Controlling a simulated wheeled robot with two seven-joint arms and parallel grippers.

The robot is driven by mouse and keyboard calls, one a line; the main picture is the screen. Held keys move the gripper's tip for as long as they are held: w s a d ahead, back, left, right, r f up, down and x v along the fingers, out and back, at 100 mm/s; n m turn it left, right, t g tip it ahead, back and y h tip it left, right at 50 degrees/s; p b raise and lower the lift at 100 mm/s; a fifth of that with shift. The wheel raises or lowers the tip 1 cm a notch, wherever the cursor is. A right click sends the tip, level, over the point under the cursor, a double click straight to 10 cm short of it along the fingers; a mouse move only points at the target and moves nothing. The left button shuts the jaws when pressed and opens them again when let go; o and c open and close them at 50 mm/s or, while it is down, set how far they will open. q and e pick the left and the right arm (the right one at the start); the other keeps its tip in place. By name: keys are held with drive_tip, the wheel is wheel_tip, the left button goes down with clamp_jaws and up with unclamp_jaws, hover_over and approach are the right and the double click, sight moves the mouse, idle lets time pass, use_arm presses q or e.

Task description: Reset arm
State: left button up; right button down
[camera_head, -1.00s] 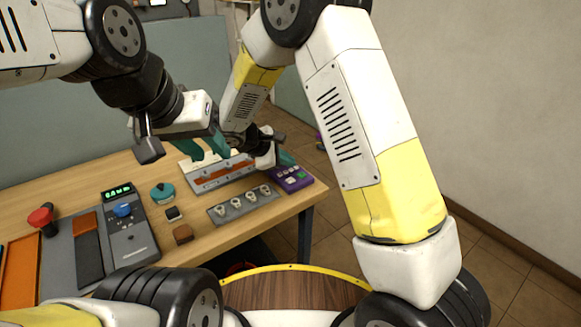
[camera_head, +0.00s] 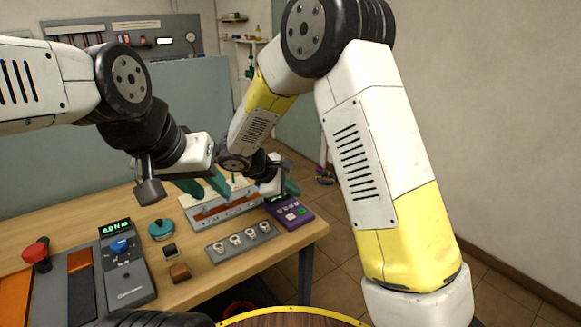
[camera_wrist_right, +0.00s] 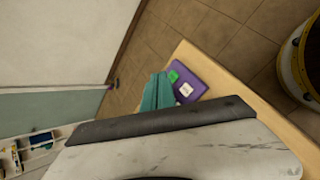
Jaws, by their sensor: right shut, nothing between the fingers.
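My left gripper (camera_head: 203,187) hangs above the far part of the wooden bench (camera_head: 170,291), near a pale fixture with an orange-brown strip (camera_head: 225,206). Its two teal fingers are apart with nothing seen between them. My right gripper (camera_head: 291,187) is at the bench's far right end, just behind a purple keypad box (camera_head: 290,211). In the right wrist view its teal fingers (camera_wrist_right: 158,92) are together and empty, beside the purple box (camera_wrist_right: 193,83). My right forearm partly hides the right gripper's surroundings.
A grey plate with several ring-shaped parts (camera_head: 241,243) lies near the bench's right edge. A meter with a blue knob (camera_head: 120,246), a teal round pot (camera_head: 161,230) and a red button (camera_head: 36,251) stand further left. Tiled floor (camera_head: 330,240) is open to the right.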

drive_tip(key=s+d+r+m+g+y, duration=0.2)
drive_tip(key=s+d+r+m+y, duration=0.2)
drive_tip(key=s+d+r+m, duration=0.55)
drive_tip(key=s+d+r+m+t+y, duration=0.1)
drive_tip(key=s+d+r+m+y, duration=0.1)
drive_tip(key=s, duration=0.5)
drive_tip(key=s+d+r+m+t+y, duration=0.1)
drive_tip(key=s+d+r+m+y, duration=0.1)
drive_tip(key=s+r+m, duration=0.2)
drive_tip(key=s+r, duration=0.2)
drive_tip(key=s, duration=0.2)
drive_tip(key=shift+s+t+y, duration=0.3)
drive_tip(key=shift+y, duration=0.1)
